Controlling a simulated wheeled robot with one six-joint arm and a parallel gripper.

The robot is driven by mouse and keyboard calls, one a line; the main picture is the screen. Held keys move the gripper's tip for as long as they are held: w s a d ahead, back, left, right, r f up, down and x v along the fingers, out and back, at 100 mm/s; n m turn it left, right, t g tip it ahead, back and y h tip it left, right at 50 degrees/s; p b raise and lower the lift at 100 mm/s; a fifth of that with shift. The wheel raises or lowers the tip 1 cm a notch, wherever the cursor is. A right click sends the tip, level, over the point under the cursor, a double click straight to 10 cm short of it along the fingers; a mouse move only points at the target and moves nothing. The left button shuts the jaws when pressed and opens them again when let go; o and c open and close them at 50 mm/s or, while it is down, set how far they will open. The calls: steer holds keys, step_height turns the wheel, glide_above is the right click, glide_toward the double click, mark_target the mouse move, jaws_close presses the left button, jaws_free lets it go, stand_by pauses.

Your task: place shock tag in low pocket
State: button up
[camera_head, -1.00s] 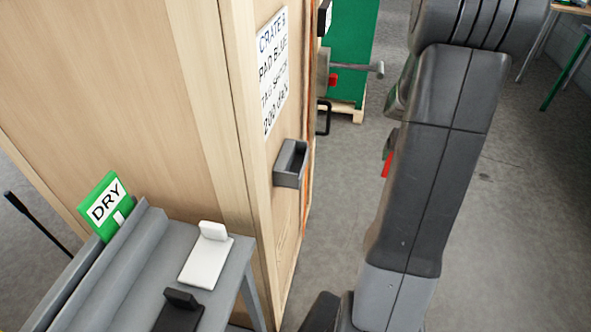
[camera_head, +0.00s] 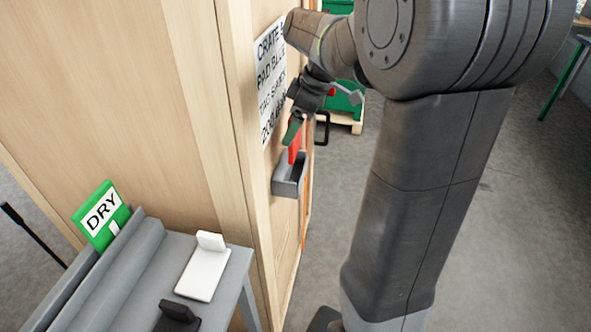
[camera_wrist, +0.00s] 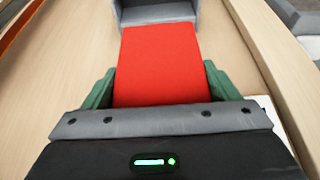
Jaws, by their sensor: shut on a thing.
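The red shock tag (camera_wrist: 160,62) is held between the green fingers of my gripper (camera_wrist: 155,88) in the wrist view. In the head view the red tag (camera_head: 295,142) hangs from my gripper (camera_head: 293,130), just above a grey pocket (camera_head: 287,186) on the crate's narrow face. In the wrist view the grey pocket (camera_wrist: 158,14) lies right beyond the tag's far end. I cannot tell whether the tag's lower end has entered it. The fingers are shut on the tag's sides.
A wooden crate (camera_head: 130,90) with a printed label (camera_head: 268,85) fills the left. A grey bench with a green DRY card (camera_head: 101,214), a white tag (camera_head: 205,268) and a black tag (camera_head: 177,318) stands in front. Open floor (camera_head: 480,220) lies to the right.

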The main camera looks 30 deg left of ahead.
mark_target(297, 149)
step_height(297, 149, down, 9)
steer(key=shift+r, duration=0.1)
steer(key=shift+c, duration=0.2)
steer(key=o, duration=1)
steer(key=shift+r+p, duration=0.15)
steer(key=shift+p, duration=0.2)
steer(key=v, duration=1.1)
steer(key=shift+r+b, duration=0.35)
steer(key=shift+r, duration=0.05)
steer(key=shift+w+d, duration=0.1)
